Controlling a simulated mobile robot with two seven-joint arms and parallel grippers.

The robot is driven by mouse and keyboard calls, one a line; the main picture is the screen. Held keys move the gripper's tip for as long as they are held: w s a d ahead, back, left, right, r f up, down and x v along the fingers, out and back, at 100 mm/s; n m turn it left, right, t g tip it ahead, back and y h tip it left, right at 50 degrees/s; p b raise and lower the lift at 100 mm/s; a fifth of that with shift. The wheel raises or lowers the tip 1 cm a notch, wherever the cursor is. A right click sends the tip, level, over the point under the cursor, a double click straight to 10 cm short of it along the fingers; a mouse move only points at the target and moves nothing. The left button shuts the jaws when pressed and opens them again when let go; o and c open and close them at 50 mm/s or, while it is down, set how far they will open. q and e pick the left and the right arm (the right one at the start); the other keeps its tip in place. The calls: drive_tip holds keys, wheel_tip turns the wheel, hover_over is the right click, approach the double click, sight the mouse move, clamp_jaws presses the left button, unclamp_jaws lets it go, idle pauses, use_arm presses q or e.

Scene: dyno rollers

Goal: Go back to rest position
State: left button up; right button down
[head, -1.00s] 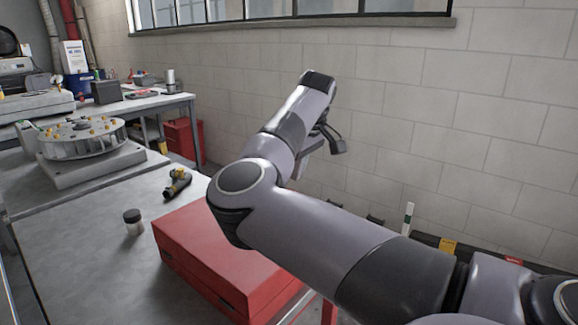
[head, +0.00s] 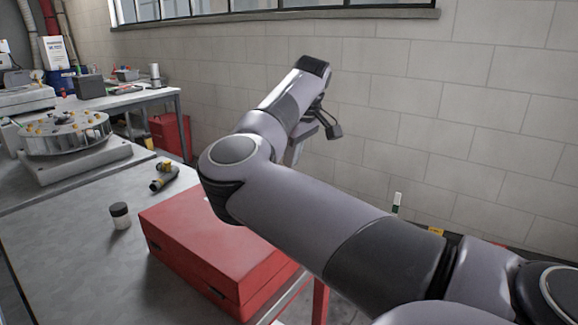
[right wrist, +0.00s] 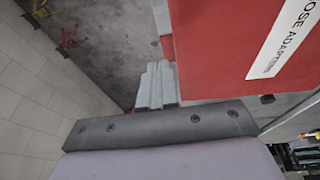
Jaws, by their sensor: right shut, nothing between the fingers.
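My right arm reaches in from the right in the head view, bent at the elbow, with its forearm angled up in front of the wall. My right gripper (head: 294,152) hangs below the far end of the forearm, partly hidden by it. In the right wrist view its grey fingers (right wrist: 158,84) are together with nothing between them. A red case (head: 215,250) lies on the grey table below the elbow. A red surface with a white label shows beside the fingers in the wrist view (right wrist: 220,50). My left gripper is out of view.
The grey table (head: 65,235) holds a small dark-lidded jar (head: 120,216), a yellow-and-black tool (head: 164,177) and a round fixture (head: 65,134) on a grey base. A pale block wall (head: 450,110) stands behind my arm. A second bench stands at the back left.

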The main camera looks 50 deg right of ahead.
drive_tip(key=shift+v, duration=1.6)
